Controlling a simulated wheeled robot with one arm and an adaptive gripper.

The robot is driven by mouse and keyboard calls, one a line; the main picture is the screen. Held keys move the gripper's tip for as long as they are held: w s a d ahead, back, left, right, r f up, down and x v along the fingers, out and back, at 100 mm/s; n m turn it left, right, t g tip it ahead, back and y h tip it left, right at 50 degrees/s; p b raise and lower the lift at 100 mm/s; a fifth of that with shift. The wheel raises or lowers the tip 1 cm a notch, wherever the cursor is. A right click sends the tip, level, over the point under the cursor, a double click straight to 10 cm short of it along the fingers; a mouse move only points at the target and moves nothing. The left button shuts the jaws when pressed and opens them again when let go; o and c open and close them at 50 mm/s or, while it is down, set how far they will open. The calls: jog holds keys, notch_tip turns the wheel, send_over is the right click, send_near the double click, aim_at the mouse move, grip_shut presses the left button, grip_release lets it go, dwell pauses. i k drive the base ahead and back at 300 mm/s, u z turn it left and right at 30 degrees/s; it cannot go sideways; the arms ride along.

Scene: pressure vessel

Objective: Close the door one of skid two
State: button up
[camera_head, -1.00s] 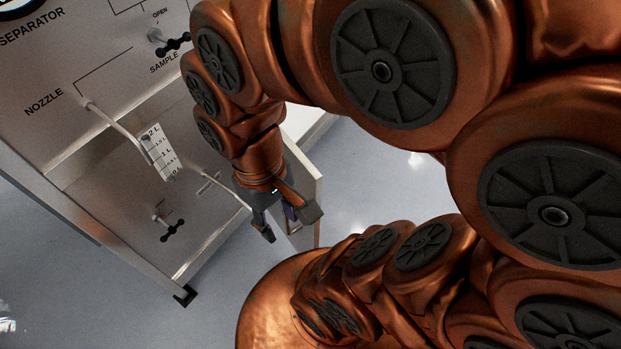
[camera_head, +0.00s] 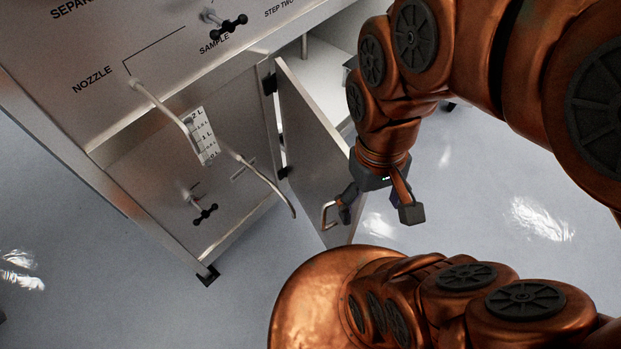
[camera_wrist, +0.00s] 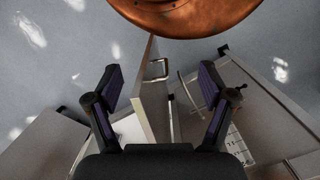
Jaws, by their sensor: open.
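The skid's metal door (camera_head: 312,150) stands open, hinged on the cabinet's side near two black hinges and swung out toward the lower right. A small bent handle (camera_head: 327,214) is on its face near the free edge. My gripper (camera_head: 378,216) is open and sits at the right of the door's free end, close to its edge. In the wrist view the door (camera_wrist: 151,92) shows nearly edge-on between my open fingers (camera_wrist: 160,85), with the handle (camera_wrist: 157,69) on its right face. I cannot tell whether a finger touches the door.
The skid's front panel (camera_head: 140,60) has a nozzle pipe, a graduated cylinder (camera_head: 201,135), a sample valve (camera_head: 222,24) and a lower black valve handle (camera_head: 205,214). A curved pipe (camera_head: 268,180) sticks out near the door. Open floor (camera_head: 480,190) lies to the right.

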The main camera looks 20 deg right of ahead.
aim_at(317, 157)
jog(key=u, duration=0.55)
jog(key=k, duration=1.25)
jog(key=u, duration=1.1)
jog(key=i, duration=1.25)
jog(key=z, duration=0.75)
